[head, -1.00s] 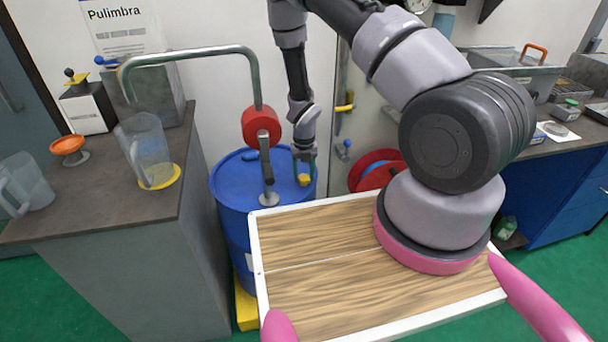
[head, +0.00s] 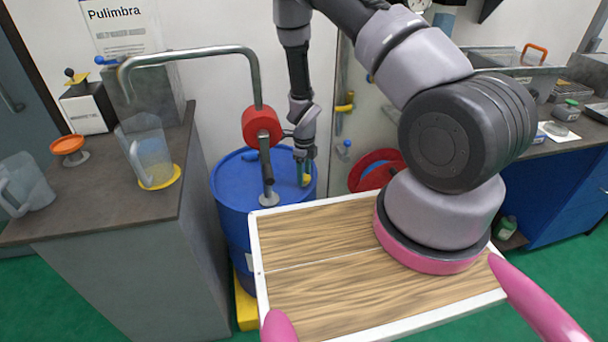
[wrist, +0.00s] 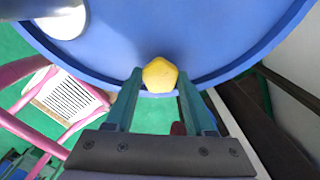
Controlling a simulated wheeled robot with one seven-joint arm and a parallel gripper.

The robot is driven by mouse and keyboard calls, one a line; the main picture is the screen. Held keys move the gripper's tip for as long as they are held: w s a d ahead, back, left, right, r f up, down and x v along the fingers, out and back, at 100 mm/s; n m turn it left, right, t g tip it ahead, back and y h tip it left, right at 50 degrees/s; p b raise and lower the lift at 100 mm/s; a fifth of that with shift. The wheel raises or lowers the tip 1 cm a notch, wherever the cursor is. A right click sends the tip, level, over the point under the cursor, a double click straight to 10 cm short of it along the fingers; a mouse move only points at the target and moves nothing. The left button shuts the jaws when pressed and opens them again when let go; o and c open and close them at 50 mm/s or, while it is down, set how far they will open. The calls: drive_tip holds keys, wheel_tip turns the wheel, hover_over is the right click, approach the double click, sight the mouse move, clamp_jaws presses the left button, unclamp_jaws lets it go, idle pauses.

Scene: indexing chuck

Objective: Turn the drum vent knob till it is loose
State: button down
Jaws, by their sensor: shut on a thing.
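The drum vent knob is a small yellow faceted knob (wrist: 160,75) near the rim of the blue drum (head: 232,180). In the head view the knob (head: 306,180) is mostly covered by my gripper. My gripper (head: 304,168) points down at the drum top. In the wrist view my gripper (wrist: 160,78) has its two teal fingers on either side of the knob, shut on it. I cannot tell whether the knob still sits in the drum top.
A pump with a red body (head: 262,126) and bent steel pipe stands on the drum, close left of my gripper. A grey bench (head: 100,190) with jugs stands left. A red hose reel (head: 375,170) is behind right.

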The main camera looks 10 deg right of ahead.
drive_tip(key=shift+n, duration=1.7)
drive_tip(key=shift+c, duration=1.3)
unclamp_jaws()
drive_tip(key=shift+r, duration=0.15)
wheel_tip(320, 180, up, 11)
drive_tip(key=shift+f, duration=0.2)
